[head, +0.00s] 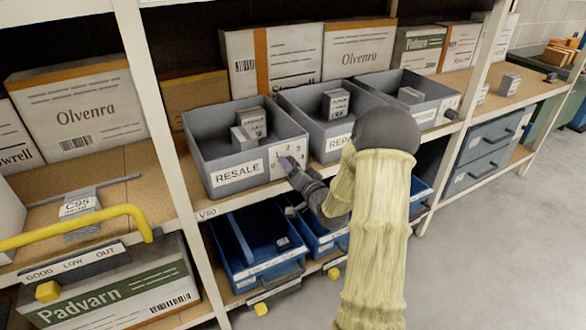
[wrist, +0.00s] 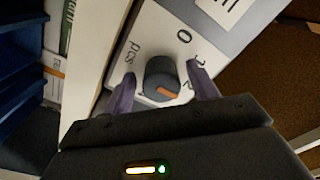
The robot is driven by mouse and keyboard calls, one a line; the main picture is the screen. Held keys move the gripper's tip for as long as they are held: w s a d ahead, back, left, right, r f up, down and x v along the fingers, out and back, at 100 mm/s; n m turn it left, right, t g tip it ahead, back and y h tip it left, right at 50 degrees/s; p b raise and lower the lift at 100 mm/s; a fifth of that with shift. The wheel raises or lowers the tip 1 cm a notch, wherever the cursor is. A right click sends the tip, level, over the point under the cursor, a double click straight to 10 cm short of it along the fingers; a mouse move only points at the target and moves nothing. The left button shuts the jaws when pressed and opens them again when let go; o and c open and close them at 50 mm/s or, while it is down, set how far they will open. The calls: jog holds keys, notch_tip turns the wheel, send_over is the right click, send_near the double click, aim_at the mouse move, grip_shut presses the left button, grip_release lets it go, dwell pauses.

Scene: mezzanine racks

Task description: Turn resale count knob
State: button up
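The grey RESALE bin (head: 213,163) stands on the middle shelf. A white count plate (head: 276,158) with digits is on the right of its front. In the wrist view the count knob (wrist: 157,72) is a dark round dial with an orange mark toward its lower right. The plate (wrist: 150,30) around it shows "0", "pcs" and partly covered digits. My gripper (wrist: 161,72) is open, one purple finger on each side of the knob, with a visible gap to both. In the head view my gripper (head: 291,166) is at the plate and hides the knob.
More grey bins (head: 328,140) stand to the right of RESALE, and blue bins (head: 262,262) are on the shelf below. A yellow bar (head: 85,220) sticks out at the left. A white rack upright (head: 155,100) stands left of RESALE. The floor at right is clear.

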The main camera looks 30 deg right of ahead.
dwell(0.3)
jog(key=s+p, duration=0.3)
jog(key=s, duration=1.1)
jog(key=shift+s+d+r, duration=0.15)
jog(key=shift+s+d, duration=0.25)
jog(key=shift+d, duration=0.05)
jog(key=p, duration=0.3)
jog(key=shift+s, duration=0.3)
jog(key=s+p, duration=0.1)
jog(key=p, duration=0.1)
jog(key=s+p, duration=0.1)
jog(key=p, duration=0.2)
jog(key=shift+a+f+p, duration=0.1)
jog(key=shift+f+p, duration=0.1)
jog(key=shift+p, duration=0.15)
jog(key=shift+w, duration=0.1)
